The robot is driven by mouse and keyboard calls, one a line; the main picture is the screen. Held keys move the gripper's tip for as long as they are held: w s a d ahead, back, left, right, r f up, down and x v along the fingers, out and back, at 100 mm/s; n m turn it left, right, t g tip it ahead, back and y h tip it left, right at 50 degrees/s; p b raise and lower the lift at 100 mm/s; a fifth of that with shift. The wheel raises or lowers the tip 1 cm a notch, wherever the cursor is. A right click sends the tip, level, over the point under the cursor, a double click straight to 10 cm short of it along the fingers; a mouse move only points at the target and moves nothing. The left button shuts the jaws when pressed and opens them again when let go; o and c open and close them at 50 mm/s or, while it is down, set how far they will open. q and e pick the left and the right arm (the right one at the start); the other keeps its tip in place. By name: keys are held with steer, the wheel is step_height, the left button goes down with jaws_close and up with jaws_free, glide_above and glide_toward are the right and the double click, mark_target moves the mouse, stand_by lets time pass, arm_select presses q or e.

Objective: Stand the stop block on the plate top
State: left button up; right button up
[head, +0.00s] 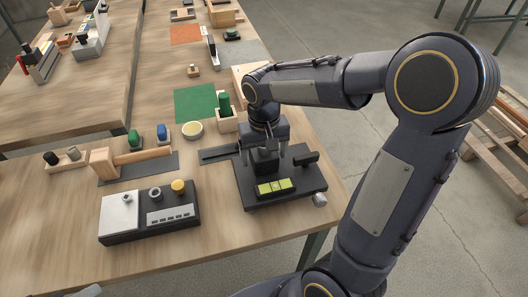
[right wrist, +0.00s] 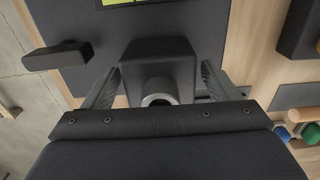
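A black plate (head: 300,186) lies near the front right edge of the table; its top also shows in the right wrist view (right wrist: 78,22). A dark block with a round grey knob, apparently the stop block (head: 265,162), is upright at the plate's rear part. It fills the middle of the right wrist view (right wrist: 160,60). I cannot tell whether its underside touches the plate. My right gripper (head: 264,157) points down over it, with one finger on each side. The fingers look spread, with narrow gaps to the block.
The plate also carries a yellow-green piece (head: 275,187) and a dark side bar (head: 306,158). A black panel with knobs (head: 150,212) lies to the left.

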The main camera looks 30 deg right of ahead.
step_height(320, 180, up, 11)
steer(key=shift+r+p, duration=0.1)
steer(key=shift+p, duration=0.2)
steer(key=s+a+f+t+y, duration=0.2)
steer(key=s, duration=0.6)
steer(key=s+a+f+n+t+y, duration=0.1)
steer(key=s+f+t, duration=0.2)
steer(key=s, duration=0.6)
steer(key=shift+a+t+y, duration=0.3)
steer(key=shift+a+y, duration=0.1)
steer(key=shift+f, duration=0.1)
